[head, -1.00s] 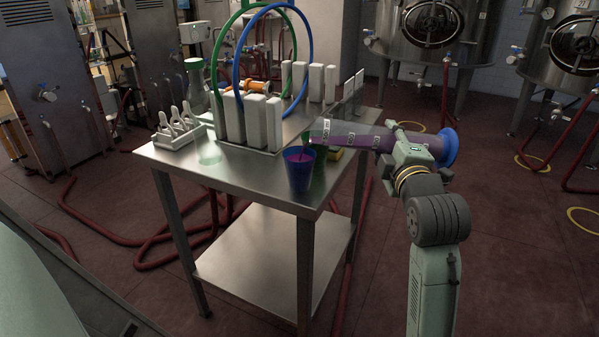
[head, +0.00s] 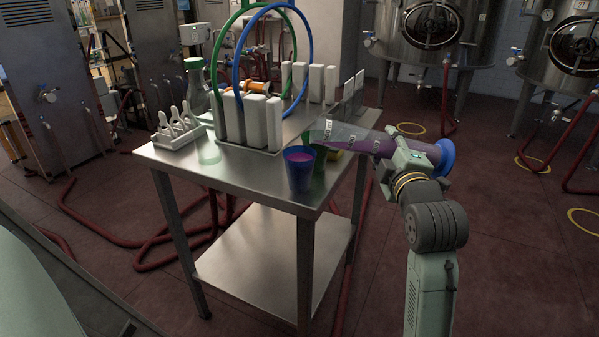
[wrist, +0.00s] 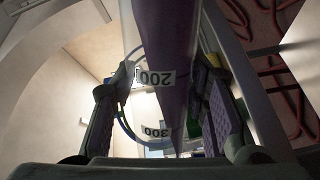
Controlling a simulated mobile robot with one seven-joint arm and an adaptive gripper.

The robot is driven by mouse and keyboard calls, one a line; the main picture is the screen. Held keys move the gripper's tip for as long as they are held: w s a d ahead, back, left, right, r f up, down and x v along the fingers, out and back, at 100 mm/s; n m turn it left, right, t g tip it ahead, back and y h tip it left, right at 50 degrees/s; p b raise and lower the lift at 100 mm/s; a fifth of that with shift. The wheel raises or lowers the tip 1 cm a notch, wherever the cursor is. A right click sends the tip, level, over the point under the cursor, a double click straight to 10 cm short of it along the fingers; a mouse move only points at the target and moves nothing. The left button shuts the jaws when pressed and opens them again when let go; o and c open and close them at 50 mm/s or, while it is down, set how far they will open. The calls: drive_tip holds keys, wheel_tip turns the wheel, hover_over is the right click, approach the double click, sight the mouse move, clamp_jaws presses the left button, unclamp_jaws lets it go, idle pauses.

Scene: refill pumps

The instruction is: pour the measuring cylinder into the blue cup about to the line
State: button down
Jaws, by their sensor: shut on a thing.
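The blue cup (head: 299,180) stands upright near the front right corner of the steel table, with purple liquid showing high inside it. My gripper (head: 408,158) is shut around the measuring cylinder (head: 352,140) towards its blue base. The cylinder lies tilted, close to level, its clear mouth end just above the cup. Purple liquid fills its lower part towards the base, and the mouth end looks empty. No stream shows between mouth and cup. In the wrist view, the cylinder (wrist: 165,60) runs between my two fingers, with 200 and 300 labels. I cannot make out the cup's line.
White upright blocks (head: 255,120), blue and green hoops, a white rack (head: 178,132) and a flask (head: 196,88) stand further back. The table's front left (head: 225,178) is clear.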

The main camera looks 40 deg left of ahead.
drive_tip(key=shift+r, duration=0.1)
drive_tip(key=shift+w+r+m+p, duration=0.1)
drive_tip(key=shift+r+m+p, duration=0.5)
drive_tip(key=shift+m+p, duration=0.45)
drive_tip(key=shift+d+r+m+p, duration=0.15)
drive_tip(key=shift+r+m+p, duration=0.1)
drive_tip(key=shift+m+p, duration=0.6)
drive_tip(key=r+m+p, duration=0.1)
drive_tip(key=m+p, duration=0.1)
drive_tip(key=p, duration=0.1)
drive_tip(key=r+m+p, duration=0.1)
drive_tip(key=shift+w+d+r+m+p, duration=0.35)
drive_tip(key=shift+w+d+m, duration=0.05)
drive_tip(key=m+p, duration=0.1)
drive_tip(key=r+m+p, duration=0.2)
drive_tip(key=p, duration=0.1)
drive_tip(key=shift+w+d+m, duration=0.3)
drive_tip(key=shift+d, duration=0.05)
drive_tip(key=shift+w+d+f+m, duration=0.1)
drive_tip(key=shift+f+m, duration=0.05)
drive_tip(key=shift+m, duration=0.25)
